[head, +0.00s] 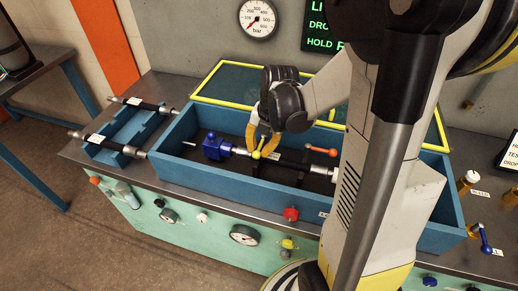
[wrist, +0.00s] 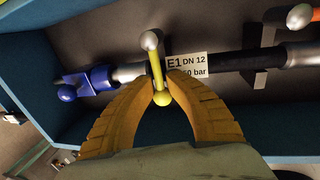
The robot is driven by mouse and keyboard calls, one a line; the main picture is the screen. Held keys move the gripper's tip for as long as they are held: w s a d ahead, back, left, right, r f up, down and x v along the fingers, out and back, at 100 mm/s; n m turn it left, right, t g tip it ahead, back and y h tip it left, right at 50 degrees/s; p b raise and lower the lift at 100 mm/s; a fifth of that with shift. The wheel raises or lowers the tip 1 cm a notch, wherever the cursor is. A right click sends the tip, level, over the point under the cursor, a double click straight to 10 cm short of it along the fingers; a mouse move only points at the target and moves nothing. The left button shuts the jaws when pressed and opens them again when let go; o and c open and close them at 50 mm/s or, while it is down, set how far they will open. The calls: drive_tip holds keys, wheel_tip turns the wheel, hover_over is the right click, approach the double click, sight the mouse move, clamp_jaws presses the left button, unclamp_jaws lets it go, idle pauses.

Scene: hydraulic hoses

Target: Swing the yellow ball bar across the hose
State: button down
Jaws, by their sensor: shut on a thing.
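The yellow ball bar (wrist: 157,72) has a yellow ball at its near end and a pale ball at its far end. It lies crosswise over a silver fitting of the black hose (wrist: 232,60), left of the white "E1 DN 12" label (wrist: 188,66). My gripper (wrist: 162,86) has its yellow fingers closed around the bar's near end, by the yellow ball. In the head view, my gripper (head: 264,143) reaches down into the blue trough, and the yellow ball (head: 256,155) shows below the fingers. The fingers hide part of the fitting.
A blue block (head: 212,146) with a ball handle sits left of the bar. An orange ball bar (head: 322,149) lies to the right. The blue trough's walls (head: 210,184) surround the hose. A blue rack (head: 118,135) with hoses stands on the bench at left.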

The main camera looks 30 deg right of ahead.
drive_tip(key=shift+s+a, duration=0.15)
idle(0.3)
drive_tip(key=c, duration=1.2)
unclamp_jaws()
drive_tip(key=shift+s+a, duration=0.1)
drive_tip(key=r, duration=0.4)
drive_tip(key=s+d+r, duration=0.1)
drive_tip(key=r, duration=0.6)
drive_tip(key=shift+s+d+r, duration=0.3)
drive_tip(key=shift+d+r, duration=0.05)
drive_tip(key=shift+r, duration=0.05)
